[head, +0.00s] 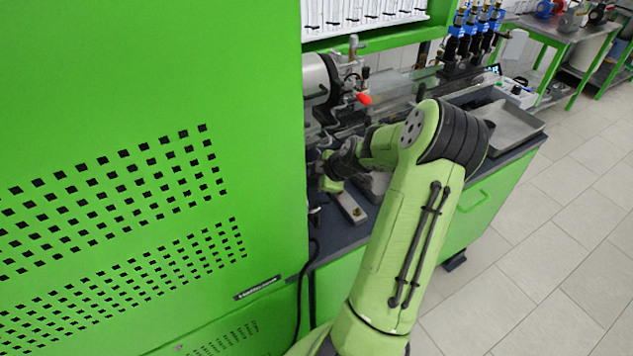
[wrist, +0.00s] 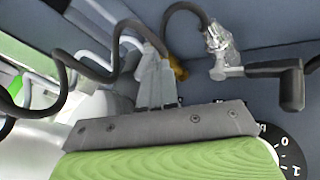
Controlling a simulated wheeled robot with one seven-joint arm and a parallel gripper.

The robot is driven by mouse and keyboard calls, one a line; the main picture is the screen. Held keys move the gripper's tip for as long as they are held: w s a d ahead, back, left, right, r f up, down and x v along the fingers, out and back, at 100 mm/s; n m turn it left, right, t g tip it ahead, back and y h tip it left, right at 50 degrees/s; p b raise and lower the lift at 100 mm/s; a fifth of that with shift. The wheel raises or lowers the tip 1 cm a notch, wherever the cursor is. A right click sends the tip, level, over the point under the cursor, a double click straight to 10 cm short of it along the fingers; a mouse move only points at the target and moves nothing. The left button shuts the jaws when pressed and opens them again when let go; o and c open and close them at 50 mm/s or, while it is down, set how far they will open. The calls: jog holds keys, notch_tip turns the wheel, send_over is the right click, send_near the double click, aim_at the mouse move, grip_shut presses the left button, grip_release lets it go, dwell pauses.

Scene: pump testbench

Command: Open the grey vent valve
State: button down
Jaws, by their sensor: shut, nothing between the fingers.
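My gripper (wrist: 157,72) is shut and empty; its grey fingers point up in the wrist view. A metal valve body (wrist: 222,45) with a dark grey lever (wrist: 291,84) is to the right of the fingertips, apart from them; this looks like the grey vent valve. A brass-coloured fitting (wrist: 179,68) sits right beside the fingertips; I cannot tell whether they touch. In the head view, my arm's end is low against the bench beside the green cabinet, and the fingers and the grey valve cannot be made out there.
A black hose (wrist: 100,72) loops across the left of the wrist view. A numbered dial (wrist: 290,155) is at lower right. In the head view, a red-tipped lever (head: 363,99) stands above my gripper. The green cabinet (head: 150,120) walls off the left. A metal tray (head: 508,125) lies right.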

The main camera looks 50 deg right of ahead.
jog(key=shift+w+d+n+y, duration=0.15)
jog(key=shift+d+n+y, duration=0.15)
jog(key=shift+d+n, duration=0.15)
jog(key=shift+w+d+n+g+y+b, duration=0.15)
jog(key=shift+w+d+n+y+b, duration=0.1)
jog(key=shift+w+d+n+y, duration=0.6)
jog(key=shift+w+d+n+g+y+b, duration=0.15)
jog(key=shift+w+d+n+y+b, duration=0.3)
jog(key=shift+n, duration=0.65)
jog(key=shift+d, duration=0.15)
jog(key=shift+s+f, duration=0.1)
